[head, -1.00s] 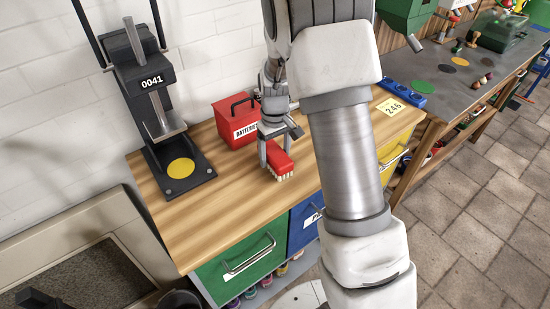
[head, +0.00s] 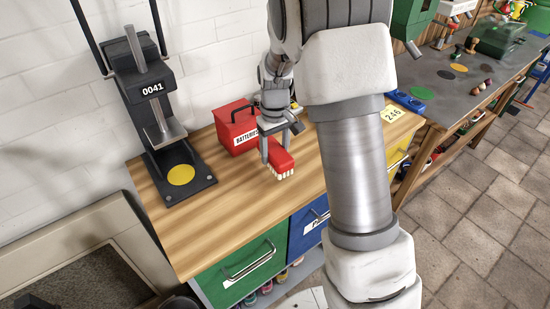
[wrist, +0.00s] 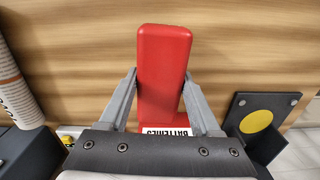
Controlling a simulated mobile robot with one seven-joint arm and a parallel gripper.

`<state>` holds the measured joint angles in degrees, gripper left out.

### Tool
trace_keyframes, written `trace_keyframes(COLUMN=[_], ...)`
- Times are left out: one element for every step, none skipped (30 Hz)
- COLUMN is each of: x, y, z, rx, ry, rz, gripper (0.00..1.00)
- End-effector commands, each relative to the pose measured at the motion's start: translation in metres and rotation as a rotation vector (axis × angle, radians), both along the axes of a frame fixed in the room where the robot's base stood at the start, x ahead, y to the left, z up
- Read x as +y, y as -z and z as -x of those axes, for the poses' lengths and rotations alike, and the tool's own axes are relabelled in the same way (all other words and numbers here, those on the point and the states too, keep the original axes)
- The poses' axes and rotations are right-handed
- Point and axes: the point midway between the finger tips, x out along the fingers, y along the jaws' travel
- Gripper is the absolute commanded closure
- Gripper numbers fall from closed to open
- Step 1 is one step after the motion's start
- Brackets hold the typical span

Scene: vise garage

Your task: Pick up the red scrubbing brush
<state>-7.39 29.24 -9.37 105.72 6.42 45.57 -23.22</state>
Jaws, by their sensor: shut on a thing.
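The red scrubbing brush (head: 283,160) with pale bristles is held over the wooden worktop in the head view, in front of the red batteries box. My gripper (head: 275,151) is above it, shut on it with one finger on each side. In the wrist view the brush (wrist: 164,60) shows as a long red block between the two grey fingers of my gripper (wrist: 160,78). The brush looks slightly off the worktop, but the gap beneath is hard to judge.
The red batteries box (head: 236,128) stands close behind the brush. A black press (head: 170,150) marked 0041 with a yellow disc is at left. A yellow 246 note (head: 393,114) and a blue holder (head: 406,100) are at right. The worktop's front left is clear.

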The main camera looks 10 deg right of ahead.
Motion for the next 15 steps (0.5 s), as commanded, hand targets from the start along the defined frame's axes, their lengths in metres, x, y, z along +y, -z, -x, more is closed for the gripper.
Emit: trace_keyframes(x=[-0.004,-0.011,-0.018,-0.024,-0.029,-0.036,-0.042,-0.046,-0.053,-0.058,-0.062,-0.068,-0.072,-0.076,-0.081], y=[-0.011,-0.014,-0.018,-0.022,-0.026,-0.031,-0.035,-0.038,-0.043,-0.046,-0.049,-0.053,-0.056,-0.058,-0.061], z=[0.001,0.005,0.01,0.013,0.016,0.02,0.024,0.027,0.031,0.034,0.036,0.04,0.042,0.045,0.048], rx=[-0.004,-0.004,-0.003,-0.003,-0.003,-0.004,-0.004,-0.004,-0.003,-0.003,-0.004,-0.004,-0.003,-0.003,-0.002], ry=[0.003,0.005,0.005,0.006,0.005,0.005,0.005,0.004,0.006,0.005,0.004,0.005,0.004,0.003,0.004], rz=[0.0,0.0,0.0,0.0,0.0,0.001,0.001,0.0,0.0,0.0,0.0,0.0,0.0,0.0,0.0], gripper=[1.0,1.0,1.0,1.0,1.0,1.0,1.0,1.0,1.0,1.0,1.0,1.0,1.0,1.0,1.0])
